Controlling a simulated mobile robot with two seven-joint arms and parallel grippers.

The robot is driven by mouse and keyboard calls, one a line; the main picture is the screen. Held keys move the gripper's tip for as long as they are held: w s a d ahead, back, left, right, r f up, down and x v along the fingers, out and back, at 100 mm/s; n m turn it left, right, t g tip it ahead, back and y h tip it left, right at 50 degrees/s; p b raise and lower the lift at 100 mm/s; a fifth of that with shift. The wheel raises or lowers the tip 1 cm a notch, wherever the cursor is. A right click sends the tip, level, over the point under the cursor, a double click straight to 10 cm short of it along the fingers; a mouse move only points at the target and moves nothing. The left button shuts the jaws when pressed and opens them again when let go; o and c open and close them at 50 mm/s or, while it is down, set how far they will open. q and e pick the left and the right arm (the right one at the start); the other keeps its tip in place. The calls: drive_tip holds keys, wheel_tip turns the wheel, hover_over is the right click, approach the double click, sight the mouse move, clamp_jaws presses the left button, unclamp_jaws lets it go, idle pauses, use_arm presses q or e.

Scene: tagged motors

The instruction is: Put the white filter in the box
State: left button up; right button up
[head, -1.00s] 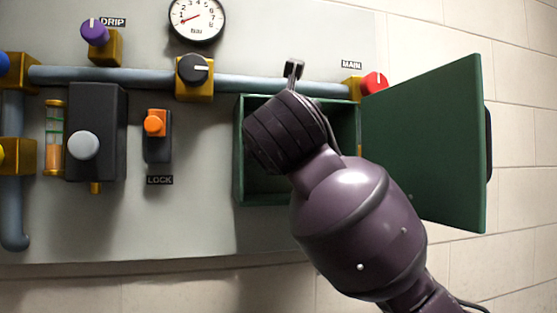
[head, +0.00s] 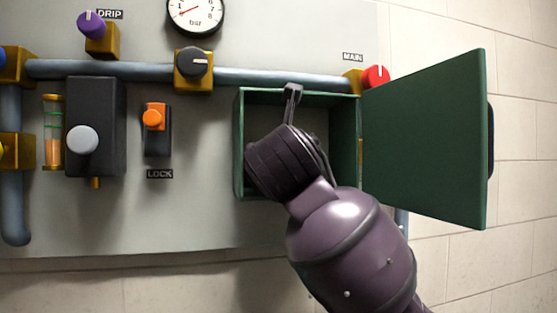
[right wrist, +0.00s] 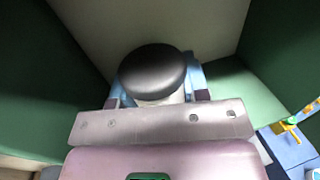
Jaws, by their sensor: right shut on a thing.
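The green box (head: 239,150) is fixed to the grey panel in the head view, with its door (head: 425,140) swung open to the right. My right gripper (head: 292,92) is at the box's mouth, near its upper edge, and my wrist covers much of the opening. In the right wrist view my right gripper (right wrist: 158,96) is shut on the white filter (right wrist: 178,97), which has a round black cap (right wrist: 153,70). Green surfaces flank it there. The filter is hidden or too small to make out in the head view. My left gripper is out of view.
A grey pipe (head: 270,77) runs just above the box, with a red knob (head: 376,77) at its right end. A black-knobbed valve (head: 193,62) is up and left. The orange LOCK switch (head: 154,118) stands left of the box, with bare panel between.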

drive_tip(key=o, duration=0.9)
drive_tip(key=shift+f, duration=0.1)
drive_tip(key=shift+o, duration=0.2)
drive_tip(key=shift+r, duration=0.2)
drive_tip(key=shift+s, duration=0.3)
use_arm(q)
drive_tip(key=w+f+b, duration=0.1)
drive_tip(key=b, duration=0.2)
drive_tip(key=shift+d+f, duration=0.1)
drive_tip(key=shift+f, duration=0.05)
use_arm(e)
drive_tip(key=s+d, duration=0.1)
drive_tip(key=s, duration=1)
drive_tip(key=shift+s, duration=0.2)
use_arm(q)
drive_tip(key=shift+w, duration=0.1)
